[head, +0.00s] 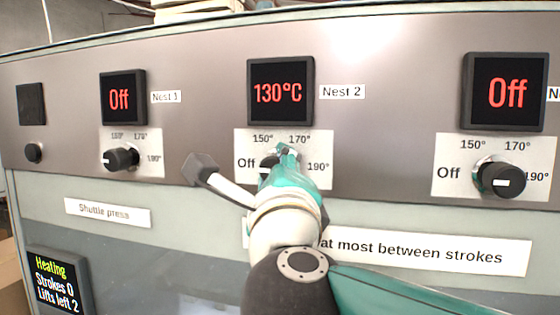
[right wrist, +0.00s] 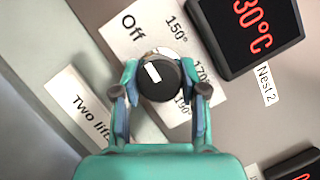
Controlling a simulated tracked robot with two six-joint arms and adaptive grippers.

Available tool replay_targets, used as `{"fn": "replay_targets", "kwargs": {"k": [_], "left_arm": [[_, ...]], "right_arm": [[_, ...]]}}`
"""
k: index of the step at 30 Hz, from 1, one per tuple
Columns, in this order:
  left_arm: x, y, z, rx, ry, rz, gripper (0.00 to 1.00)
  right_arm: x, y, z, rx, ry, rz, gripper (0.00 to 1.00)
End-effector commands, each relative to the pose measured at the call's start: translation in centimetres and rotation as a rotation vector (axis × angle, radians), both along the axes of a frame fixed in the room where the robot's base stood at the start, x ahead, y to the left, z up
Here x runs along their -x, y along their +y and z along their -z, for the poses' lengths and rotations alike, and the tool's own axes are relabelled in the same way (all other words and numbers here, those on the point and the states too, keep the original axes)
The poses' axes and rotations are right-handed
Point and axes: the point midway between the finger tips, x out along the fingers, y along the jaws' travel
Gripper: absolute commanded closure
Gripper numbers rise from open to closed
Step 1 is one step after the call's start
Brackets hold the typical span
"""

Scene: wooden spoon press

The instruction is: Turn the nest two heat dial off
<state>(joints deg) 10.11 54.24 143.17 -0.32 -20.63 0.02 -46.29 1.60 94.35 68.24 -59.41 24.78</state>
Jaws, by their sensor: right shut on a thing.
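The nest two heat dial (right wrist: 165,88) is a round black knob with a white mark, on a white scale plate (right wrist: 118,42) reading Off, 150°, 170° and 190°. In the right wrist view the mark points up and left, roughly toward the Off side. My right gripper (right wrist: 159,82) is shut on the dial, one finger on each side. In the head view the right gripper (head: 283,160) covers most of the dial. The Nest 2 display (head: 281,92) reads 130°C in red. My left gripper is not in view.
The Nest 1 dial (head: 121,158) is on the left, under a display (head: 122,98) reading Off. Another dial (head: 502,180) is on the right, its display (head: 505,92) also Off. A dark block on a white bar (head: 201,170) sticks out left of my gripper. A status screen (head: 58,282) reads Heating.

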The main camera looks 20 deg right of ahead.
Motion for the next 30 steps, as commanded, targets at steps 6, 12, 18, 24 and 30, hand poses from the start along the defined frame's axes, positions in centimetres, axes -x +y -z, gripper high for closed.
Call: {"fn": "replay_targets", "kwargs": {"k": [6,12,18,24,30], "left_arm": [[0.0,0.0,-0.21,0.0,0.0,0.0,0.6],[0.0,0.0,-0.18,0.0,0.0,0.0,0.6],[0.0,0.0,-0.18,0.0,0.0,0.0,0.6],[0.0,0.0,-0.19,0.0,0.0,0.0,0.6],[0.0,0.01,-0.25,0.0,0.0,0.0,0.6]], "right_arm": [[-0.05,0.08,0.18,0.017,0.014,-0.001,0.92],[-0.05,0.09,0.23,0.017,0.014,-0.001,0.92],[-0.05,0.1,0.22,0.017,0.014,-0.001,0.38],[-0.02,0.04,0.12,0.015,0.012,-0.001,0.32],[0.21,0.07,0.1,0.015,0.011,0.0,0.32]]}}
